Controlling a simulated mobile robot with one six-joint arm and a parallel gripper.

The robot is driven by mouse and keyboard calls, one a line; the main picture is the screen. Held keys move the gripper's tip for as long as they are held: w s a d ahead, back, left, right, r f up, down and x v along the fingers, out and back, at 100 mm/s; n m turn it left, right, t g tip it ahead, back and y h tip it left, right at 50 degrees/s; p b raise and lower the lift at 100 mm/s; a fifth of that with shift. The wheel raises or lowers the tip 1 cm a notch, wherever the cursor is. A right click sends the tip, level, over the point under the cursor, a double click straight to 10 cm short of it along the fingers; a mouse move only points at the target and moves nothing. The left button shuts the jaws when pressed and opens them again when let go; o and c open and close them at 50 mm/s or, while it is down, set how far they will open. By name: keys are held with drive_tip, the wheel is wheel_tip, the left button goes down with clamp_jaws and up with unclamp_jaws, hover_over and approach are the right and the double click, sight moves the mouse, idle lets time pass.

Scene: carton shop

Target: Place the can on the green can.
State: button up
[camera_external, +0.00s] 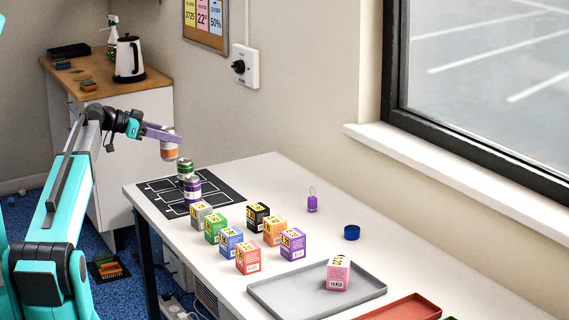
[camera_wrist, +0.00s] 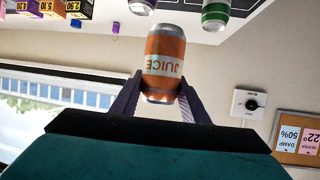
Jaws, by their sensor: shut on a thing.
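My gripper (camera_external: 164,136) is shut on an orange can (camera_external: 169,149) and holds it in the air near the far left end of the table. In the wrist view the orange can (camera_wrist: 163,62), with a "JUICE" label, sits between the two purple fingers of my gripper (camera_wrist: 156,88). The green can (camera_external: 185,170) stands on the black marked mat (camera_external: 225,190), a little below and to the right of the held can in the external view. It also shows at the top of the wrist view (camera_wrist: 216,14). The two cans are apart.
A purple can (camera_external: 192,190) stands just in front of the green can. Several coloured boxes (camera_external: 248,257) stand nearer on the white table (camera_external: 384,262). A grey tray (camera_external: 300,300) holds a pink box (camera_external: 338,272).

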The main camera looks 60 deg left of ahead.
drive_tip(key=w+a+f+p, duration=0.1)
drive_tip(key=w+a+p, duration=0.2)
drive_tip(key=w+a, duration=0.5)
drive_tip(key=shift+w+a, duration=0.2)
drive_tip(key=shift+w, duration=0.15)
drive_tip(key=shift+f, duration=0.1)
drive_tip(key=shift+f+p, duration=0.95)
drive_tip(key=shift+f, duration=0.75)
drive_tip(key=shift+f+b, duration=0.2)
drive_tip(key=shift+b, duration=0.1)
drive_tip(key=o, duration=1)
drive_tip(key=shift+r+p, duration=0.25)
drive_tip(key=shift+p, duration=0.1)
